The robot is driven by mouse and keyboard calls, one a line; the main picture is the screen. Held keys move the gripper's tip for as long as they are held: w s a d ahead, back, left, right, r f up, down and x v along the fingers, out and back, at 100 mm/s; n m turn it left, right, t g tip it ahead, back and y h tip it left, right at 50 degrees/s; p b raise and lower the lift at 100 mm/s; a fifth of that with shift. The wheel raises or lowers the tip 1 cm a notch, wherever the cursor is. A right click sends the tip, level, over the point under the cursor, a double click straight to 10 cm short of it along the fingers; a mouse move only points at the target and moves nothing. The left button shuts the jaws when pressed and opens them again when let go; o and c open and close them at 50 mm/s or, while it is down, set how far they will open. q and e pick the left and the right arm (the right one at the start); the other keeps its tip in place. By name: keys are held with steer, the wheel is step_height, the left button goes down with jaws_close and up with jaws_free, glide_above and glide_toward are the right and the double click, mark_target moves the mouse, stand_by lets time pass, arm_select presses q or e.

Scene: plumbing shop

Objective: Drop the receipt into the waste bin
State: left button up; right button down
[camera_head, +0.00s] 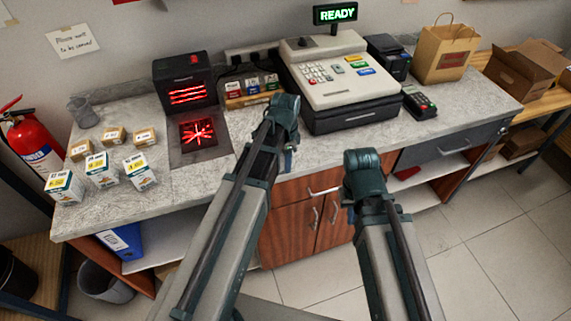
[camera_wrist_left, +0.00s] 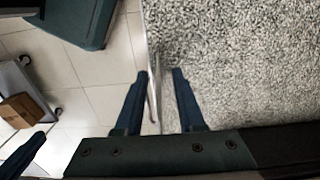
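I cannot make out a receipt in either view. A grey waste bin (camera_head: 104,284) stands on the floor under the left end of the counter, partly hidden by the counter. My left gripper (camera_head: 289,158) is over the counter's front edge, in front of the cash register and far to the right of the bin. In the left wrist view its two fingers (camera_wrist_left: 158,72) are apart, with the counter edge and a thin pale strip, possibly a handle, seen between them. My right gripper (camera_head: 349,212) is in front of the counter, pointing down; its fingertips are too unclear to judge.
A paper bag (camera_head: 445,52) stands behind right. A fire extinguisher (camera_head: 33,143) is at left. Tiled floor (camera_head: 500,240) is free at right.

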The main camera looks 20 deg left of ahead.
steer(key=shift+r, duration=0.1)
arm_select(q)
jaws_close()
steer(key=shift+r, duration=0.1)
